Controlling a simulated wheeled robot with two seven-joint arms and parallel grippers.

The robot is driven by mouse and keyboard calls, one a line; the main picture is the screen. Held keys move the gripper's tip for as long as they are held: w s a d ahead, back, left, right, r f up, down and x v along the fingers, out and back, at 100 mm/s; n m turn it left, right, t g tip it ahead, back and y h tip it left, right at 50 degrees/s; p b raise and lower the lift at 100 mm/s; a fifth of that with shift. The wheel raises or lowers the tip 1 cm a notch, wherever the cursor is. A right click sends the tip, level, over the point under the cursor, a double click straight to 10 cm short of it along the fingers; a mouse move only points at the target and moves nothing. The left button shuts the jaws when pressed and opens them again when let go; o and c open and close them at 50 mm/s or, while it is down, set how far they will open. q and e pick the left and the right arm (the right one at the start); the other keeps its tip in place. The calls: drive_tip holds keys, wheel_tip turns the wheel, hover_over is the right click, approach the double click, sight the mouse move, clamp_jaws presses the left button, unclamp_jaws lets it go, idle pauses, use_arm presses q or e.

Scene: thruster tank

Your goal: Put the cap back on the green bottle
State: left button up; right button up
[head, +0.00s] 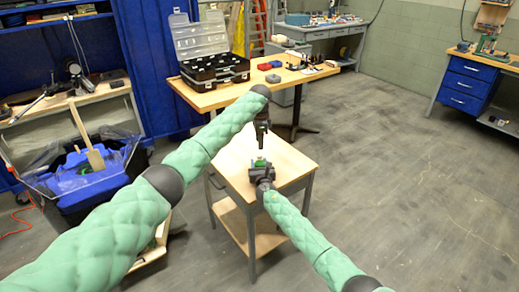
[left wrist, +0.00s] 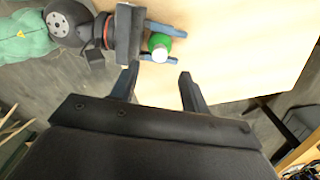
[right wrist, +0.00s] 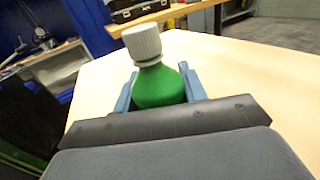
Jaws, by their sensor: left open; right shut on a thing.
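The green bottle (right wrist: 158,87) stands upright between the fingers of my right gripper (right wrist: 160,88), which is shut on its body. The white ribbed cap (right wrist: 142,42) is on top of the bottle's neck; I cannot tell how far down it is screwed. In the left wrist view the cap (left wrist: 160,54) and the green bottle (left wrist: 157,41) show beyond the fingertips. My left gripper (left wrist: 159,72) is open, with nothing between its fingers. In the head view my left gripper (head: 262,143) points down just above the bottle (head: 259,162), apart from it. My right gripper (head: 261,172) is at the small table.
The small wooden table (head: 287,158) has bare top around the bottle. A larger workbench (head: 228,94) behind it carries an open black case (head: 213,66) and small items. A dark bin with blue contents (head: 85,180) stands at left. The floor at right is clear.

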use_arm(q)
drive_tip(key=shift+r, duration=2.7)
use_arm(e)
drive_tip(key=o, duration=1.5)
drive_tip(key=shift+c, duration=0.2)
drive_tip(key=shift+s+d+f, duration=0.1)
drive_tip(key=shift+s+d, duration=0.05)
drive_tip(key=shift+s, duration=0.4)
drive_tip(key=s, duration=0.4)
drive_tip(key=s+d, duration=0.1)
drive_tip(key=s, duration=0.1)
drive_tip(key=shift+s+p, duration=0.3)
use_arm(q)
drive_tip(key=shift+r, duration=0.25)
